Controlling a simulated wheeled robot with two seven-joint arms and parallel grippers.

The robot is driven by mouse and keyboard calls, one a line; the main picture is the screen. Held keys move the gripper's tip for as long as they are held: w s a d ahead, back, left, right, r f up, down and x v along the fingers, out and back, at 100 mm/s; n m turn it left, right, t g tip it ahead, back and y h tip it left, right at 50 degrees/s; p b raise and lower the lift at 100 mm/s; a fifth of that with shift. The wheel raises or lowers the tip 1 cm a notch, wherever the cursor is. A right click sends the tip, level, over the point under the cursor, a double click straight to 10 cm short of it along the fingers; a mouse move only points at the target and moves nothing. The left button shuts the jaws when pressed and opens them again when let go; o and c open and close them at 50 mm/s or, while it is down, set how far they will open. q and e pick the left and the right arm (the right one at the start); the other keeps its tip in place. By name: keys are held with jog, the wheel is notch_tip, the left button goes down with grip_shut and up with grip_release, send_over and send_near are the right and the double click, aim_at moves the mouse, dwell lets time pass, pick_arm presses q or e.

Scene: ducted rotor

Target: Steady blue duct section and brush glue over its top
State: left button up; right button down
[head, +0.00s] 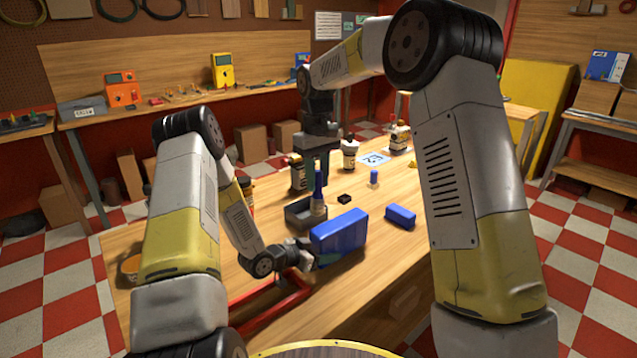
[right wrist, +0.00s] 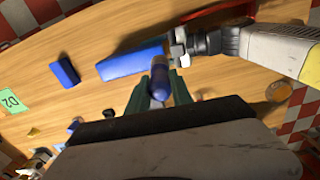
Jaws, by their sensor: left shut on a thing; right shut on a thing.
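The blue duct section (head: 339,236) stands on the wooden table as a long block. It also shows in the right wrist view (right wrist: 130,62). My left gripper (head: 308,254) is shut on its left end. My right gripper (head: 318,166) points down over a dark tray (head: 297,216), shut on a blue-handled tool (head: 318,187), which looks like the glue brush. In the right wrist view the tool's rounded blue end (right wrist: 158,80) lies between the green fingers. A pale labelled part shows below the handle; whether it is a separate pot is unclear. Bristles are hidden.
A smaller blue block (head: 400,215) lies right of the duct section. A small black piece (head: 344,198) and a small blue bottle (head: 374,178) are behind. Several bottles stand farther back, near a marked card (head: 374,159). A red frame (head: 270,300) lies at the front.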

aim_at(317, 202)
jog(key=shift+f, duration=3)
jog(key=shift+w+d+f, duration=0.55)
jog(key=shift+d+f, duration=0.05)
jog(key=shift+f, duration=0.05)
jog(key=shift+w+d, duration=5.4)
jog(key=shift+d, duration=0.3)
jog(key=shift+s+a, duration=3)
jog(key=shift+a, duration=0.15)
jog(key=shift+s+a, duration=3)
jog(key=shift+a, duration=0.15)
jog(key=shift+w+d, duration=0.45)
jog(key=shift+w, duration=0.15)
jog(key=shift+w+d, duration=5.6)
jog(key=shift+d, duration=0.35)
jog(key=shift+s+a, duration=3.05)
jog(key=shift+a, duration=0.2)
jog(key=shift+s+a, duration=3.05)
jog(key=shift+a, duration=0.15)
jog(key=shift+r, duration=4)
